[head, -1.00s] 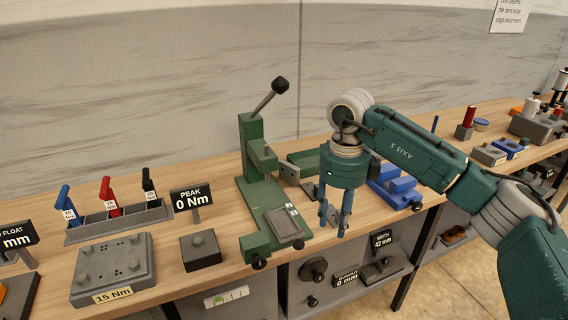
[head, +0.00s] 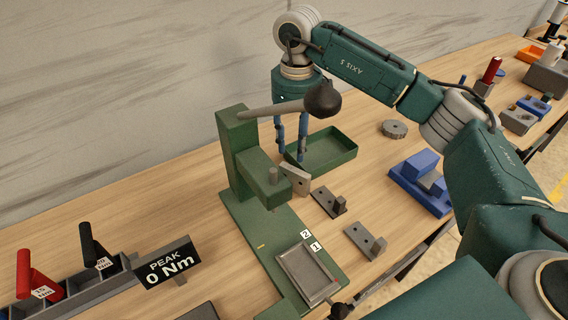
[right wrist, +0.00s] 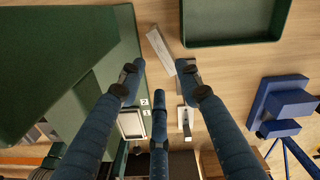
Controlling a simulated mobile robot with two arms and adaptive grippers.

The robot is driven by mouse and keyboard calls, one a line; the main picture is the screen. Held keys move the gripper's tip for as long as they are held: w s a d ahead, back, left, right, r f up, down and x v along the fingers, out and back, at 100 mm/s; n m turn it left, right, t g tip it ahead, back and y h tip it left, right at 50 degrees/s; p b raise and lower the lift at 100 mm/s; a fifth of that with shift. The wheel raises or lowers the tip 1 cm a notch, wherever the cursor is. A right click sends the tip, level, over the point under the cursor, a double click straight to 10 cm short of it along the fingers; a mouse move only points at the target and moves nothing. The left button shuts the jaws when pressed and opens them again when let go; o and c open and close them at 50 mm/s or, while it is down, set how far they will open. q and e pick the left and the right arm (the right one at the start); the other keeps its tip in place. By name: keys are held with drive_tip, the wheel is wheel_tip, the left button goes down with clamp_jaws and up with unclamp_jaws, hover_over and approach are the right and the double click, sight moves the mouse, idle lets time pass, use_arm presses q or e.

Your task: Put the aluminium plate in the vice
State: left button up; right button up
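A pale grey plate (head: 296,179), probably the aluminium plate, is just right of the green press; it appears to stand on edge. From above it is a narrow strip in the right wrist view (right wrist: 160,50). A blue vice (head: 412,190) with a grey jaw part sits to the right on the bench, and at the right of the wrist view (right wrist: 285,108). My right gripper (head: 291,152) points down behind the plate, partly hidden by the press. Its fingers are spread and empty in the wrist view (right wrist: 160,80). My left gripper is out of view.
The green press (head: 236,150) and its long lever (head: 280,110) stand close to my right gripper. A green tray (head: 330,150) lies behind the plate. Two small grey brackets (head: 328,202) (head: 364,241) lie between press and vice. Bare bench lies right of the tray.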

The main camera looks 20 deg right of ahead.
sight(295, 172)
drive_tip(key=shift+f, duration=0.45)
drive_tip(key=f+p, duration=0.1)
drive_tip(key=f, duration=0.2)
drive_tip(key=f+p, duration=0.2)
drive_tip(key=f, duration=0.1)
drive_tip(key=f+p, duration=0.1)
drive_tip(key=f, duration=0.2)
drive_tip(key=shift+s+d, duration=0.2)
drive_tip(key=shift+s, duration=0.05)
drive_tip(key=shift+f, duration=0.2)
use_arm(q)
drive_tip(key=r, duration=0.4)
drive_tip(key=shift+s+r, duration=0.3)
use_arm(e)
drive_tip(key=shift+w+f, duration=0.1)
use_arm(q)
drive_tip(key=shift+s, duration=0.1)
use_arm(e)
clamp_jaws()
